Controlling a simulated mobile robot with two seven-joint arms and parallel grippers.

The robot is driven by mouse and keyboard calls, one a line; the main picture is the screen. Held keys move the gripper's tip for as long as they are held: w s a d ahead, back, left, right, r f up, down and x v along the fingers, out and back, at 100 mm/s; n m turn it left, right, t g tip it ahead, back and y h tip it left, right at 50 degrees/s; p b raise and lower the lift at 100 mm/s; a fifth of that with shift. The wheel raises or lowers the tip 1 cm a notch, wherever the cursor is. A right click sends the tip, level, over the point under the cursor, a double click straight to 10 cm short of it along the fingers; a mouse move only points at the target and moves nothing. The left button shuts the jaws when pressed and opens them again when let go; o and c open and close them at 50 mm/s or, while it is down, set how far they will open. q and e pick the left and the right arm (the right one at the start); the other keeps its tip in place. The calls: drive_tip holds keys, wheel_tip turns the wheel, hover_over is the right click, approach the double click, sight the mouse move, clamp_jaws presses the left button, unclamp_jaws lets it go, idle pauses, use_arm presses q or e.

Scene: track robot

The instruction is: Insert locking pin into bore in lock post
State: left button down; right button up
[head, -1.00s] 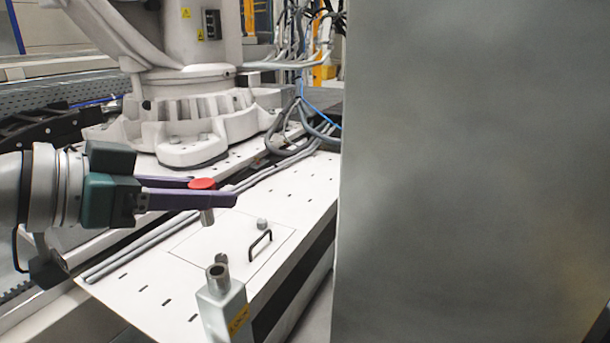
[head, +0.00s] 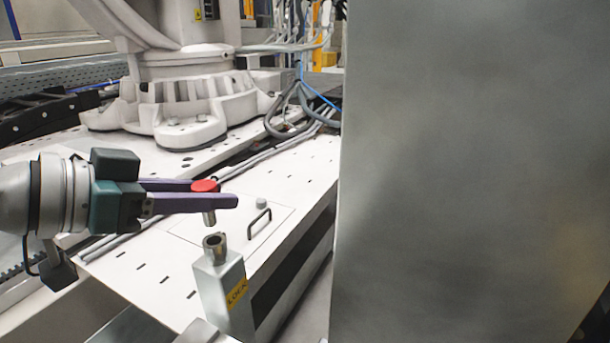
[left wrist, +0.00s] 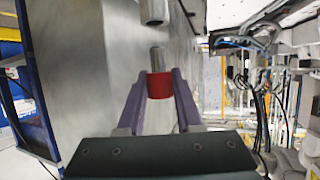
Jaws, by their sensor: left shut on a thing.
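The locking pin has a red head (head: 206,186) and a short metal shank (head: 209,217) pointing down. My left gripper (head: 222,194), with purple fingers, is shut on the pin just below or at its head. The grey lock post (head: 222,290) stands below, with a yellow LOCK label and a round metal collar (head: 215,243) around its bore on top. The pin's tip is above the collar, apart from it. In the left wrist view the red head (left wrist: 160,84) sits between the fingers, and its shank (left wrist: 157,58) points toward a metal tube end (left wrist: 153,12), with a gap between. My right gripper is not in view.
A large grey panel (head: 470,170) fills the right side. A white deck (head: 150,265) with slots and a black handle (head: 259,223) lies behind the post. A white robot base (head: 185,110) and cables (head: 285,110) stand farther back.

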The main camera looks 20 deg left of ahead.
sight(210, 224)
use_arm(q)
drive_tip(key=shift+f+b, duration=0.3)
drive_tip(key=shift+f, duration=0.35)
drive_tip(key=shift+p, duration=0.85)
idle(1.1)
drive_tip(key=shift+f+b, duration=1.4)
drive_tip(key=shift+f, duration=0.5)
drive_tip(key=c, duration=0.5)
unclamp_jaws()
